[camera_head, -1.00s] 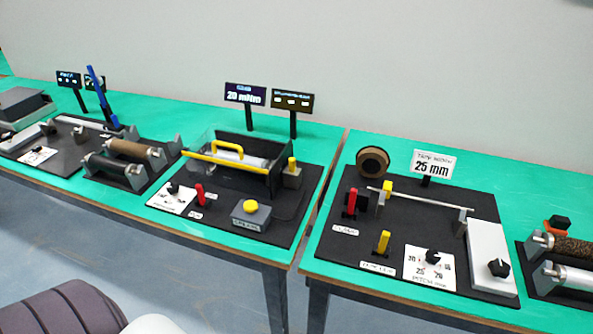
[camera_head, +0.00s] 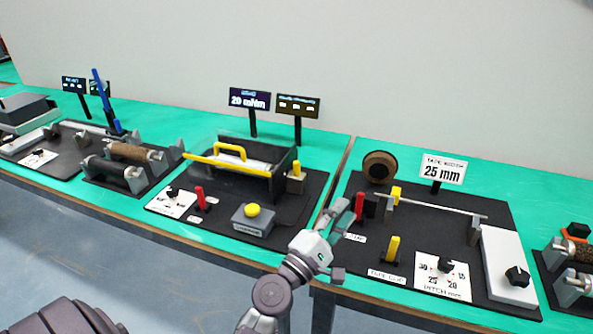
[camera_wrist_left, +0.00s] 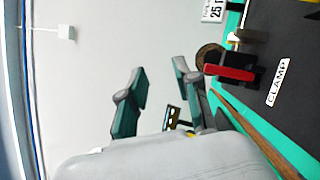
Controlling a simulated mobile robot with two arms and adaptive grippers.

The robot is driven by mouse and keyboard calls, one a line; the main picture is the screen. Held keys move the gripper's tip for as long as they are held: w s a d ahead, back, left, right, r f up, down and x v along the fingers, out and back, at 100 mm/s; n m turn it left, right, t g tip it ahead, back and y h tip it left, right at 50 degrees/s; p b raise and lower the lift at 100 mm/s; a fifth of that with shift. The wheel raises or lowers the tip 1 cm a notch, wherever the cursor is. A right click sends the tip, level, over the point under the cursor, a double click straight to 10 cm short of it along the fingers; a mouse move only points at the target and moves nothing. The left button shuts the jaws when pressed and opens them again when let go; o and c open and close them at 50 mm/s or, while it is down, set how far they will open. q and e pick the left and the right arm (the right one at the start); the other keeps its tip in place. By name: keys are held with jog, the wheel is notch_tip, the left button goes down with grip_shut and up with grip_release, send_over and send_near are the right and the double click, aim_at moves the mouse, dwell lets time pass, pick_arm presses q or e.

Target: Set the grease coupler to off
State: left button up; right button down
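No label that I can read says grease coupler, so I cannot tell which control it is. My left gripper (camera_head: 345,252) is open and empty, at the front edge between the middle and right boards. Its fingers also show apart in the left wrist view (camera_wrist_left: 162,105). The red clamp lever (camera_head: 360,206) stands just beyond it on the right board; it also shows in the left wrist view (camera_wrist_left: 230,72). A yellow lever (camera_head: 392,248) stands to the right of the gripper. A red lever (camera_head: 199,197) stands on the middle board. My right gripper is not in view.
The middle board holds a yellow button box (camera_head: 252,220), a dial (camera_head: 172,194) and a clear guard with a yellow handle (camera_head: 229,150). The right board holds a pitch dial (camera_head: 444,265), a black knob (camera_head: 517,277) and a tape roll (camera_head: 379,167). Signs stand behind both boards.

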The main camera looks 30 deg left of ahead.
aim_at(297, 168)
pick_arm(q)
jog(key=w+a+f+n+g+y, duration=0.1)
jog(key=a+f+n+y, duration=0.1)
jog(key=a+n+y, duration=0.2)
jog(key=w+a+f+n+g+y, duration=0.2)
jog(key=a+n+y, duration=0.2)
jog(key=n, duration=0.6)
jog(key=w+a+f+n+g+y, duration=0.1)
jog(key=a+f+n+g+y, duration=0.1)
jog(key=a+n+y, duration=0.2)
jog(key=shift+w+a+n, duration=0.2)
jog(key=shift+a+n, duration=0.9)
jog(key=shift+n, duration=0.6)
jog(key=shift+w+a+f+g+y, duration=0.2)
jog(key=shift+g+y, duration=0.1)
jog(key=shift+g, duration=0.1)
jog(key=x, duration=1.3)
jog(key=shift+w+b, duration=0.15)
jog(key=shift+b, duration=0.15)
grip_shut()
